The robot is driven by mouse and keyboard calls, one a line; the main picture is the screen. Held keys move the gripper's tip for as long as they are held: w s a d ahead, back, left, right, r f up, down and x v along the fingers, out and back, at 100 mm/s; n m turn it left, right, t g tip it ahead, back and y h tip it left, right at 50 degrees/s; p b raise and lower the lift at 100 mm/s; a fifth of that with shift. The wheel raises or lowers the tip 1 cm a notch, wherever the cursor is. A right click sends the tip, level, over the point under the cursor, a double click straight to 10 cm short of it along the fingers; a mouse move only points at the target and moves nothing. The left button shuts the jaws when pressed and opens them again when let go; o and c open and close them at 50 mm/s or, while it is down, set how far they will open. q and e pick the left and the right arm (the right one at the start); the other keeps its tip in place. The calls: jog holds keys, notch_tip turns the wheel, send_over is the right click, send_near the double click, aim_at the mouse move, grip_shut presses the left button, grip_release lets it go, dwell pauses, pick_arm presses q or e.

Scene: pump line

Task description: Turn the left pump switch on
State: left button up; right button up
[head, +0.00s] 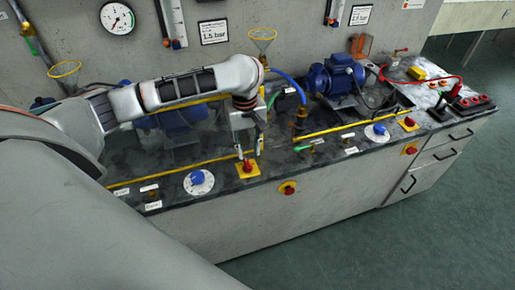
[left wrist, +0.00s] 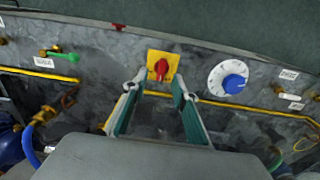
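The left pump switch (head: 247,168) is a red knob on a yellow square plate at the front edge of the dark worktop. It also shows in the left wrist view (left wrist: 161,69), with the knob roughly in line with the handle direction of the fingers. My left gripper (head: 250,155) points down at it, and in the left wrist view the gripper (left wrist: 159,87) has its two green-padded fingers apart with nothing between the pads. The knob appears just beyond the fingertips, between their lines; I cannot tell whether they touch. My right gripper is in neither view.
A blue knob on a white dial (head: 198,182) sits left of the switch. Red-yellow button (head: 288,188) is on the cabinet front. A similar switch (head: 409,123) and blue pump (head: 337,75) stand farther right. A yellow pipe (head: 350,123) runs along the worktop.

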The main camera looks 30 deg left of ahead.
aim_at(247, 163)
pick_arm(q)
jog(key=shift+w+a+r, duration=0.2)
jog(key=shift+a+r, duration=0.2)
jog(key=shift+a, duration=0.05)
jog(key=shift+a+f, duration=0.1)
notch_tip(247, 163, down, 7)
jog(key=shift+f, duration=0.2)
grip_shut()
